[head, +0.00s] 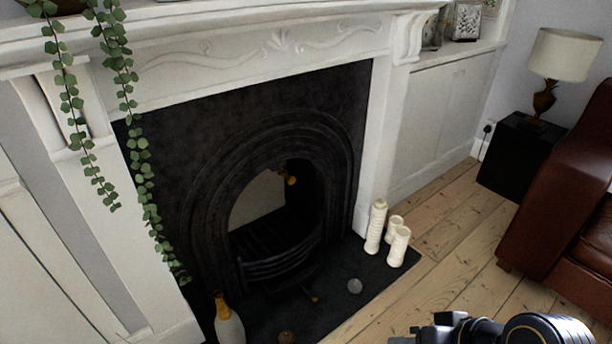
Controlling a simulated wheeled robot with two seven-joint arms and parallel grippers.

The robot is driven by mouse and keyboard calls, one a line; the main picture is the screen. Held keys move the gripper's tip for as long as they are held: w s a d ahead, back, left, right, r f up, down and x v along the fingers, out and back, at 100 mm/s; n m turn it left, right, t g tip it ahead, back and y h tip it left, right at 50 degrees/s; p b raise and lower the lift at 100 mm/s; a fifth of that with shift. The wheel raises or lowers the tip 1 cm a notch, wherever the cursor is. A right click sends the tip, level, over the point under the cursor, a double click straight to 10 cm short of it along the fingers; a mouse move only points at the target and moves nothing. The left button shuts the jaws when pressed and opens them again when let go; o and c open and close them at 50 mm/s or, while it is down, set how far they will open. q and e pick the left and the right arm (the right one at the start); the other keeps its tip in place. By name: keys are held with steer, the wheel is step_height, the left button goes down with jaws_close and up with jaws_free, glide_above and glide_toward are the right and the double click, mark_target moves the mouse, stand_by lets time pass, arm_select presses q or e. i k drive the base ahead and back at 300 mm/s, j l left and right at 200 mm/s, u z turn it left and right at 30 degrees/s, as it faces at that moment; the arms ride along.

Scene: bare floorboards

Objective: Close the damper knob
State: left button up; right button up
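The black cast-iron fireplace (165,150) stands in a white surround, with an arched opening. A small brass knob (291,180) shows at the upper right inside the opening; it seems to be the damper knob. A pale panel (258,198) lies behind it to the left. A second small brass piece (314,299) sits low, below the grate (280,266). My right gripper (402,338) is only partly in view at the bottom edge, well below and right of the knob and apart from it. Its fingers are mostly cut off. My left gripper is out of view.
A white and yellow vase (229,322) stands at the hearth's left. Ivy (140,150) hangs down the left side. A brown leather sofa (560,190) is at right; floorboards between are clear.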

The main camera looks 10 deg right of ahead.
mark_target(291, 180)
steer(key=l+u, duration=0.5)
steer(key=l, duration=0.8)
steer(key=i, duration=0.6)
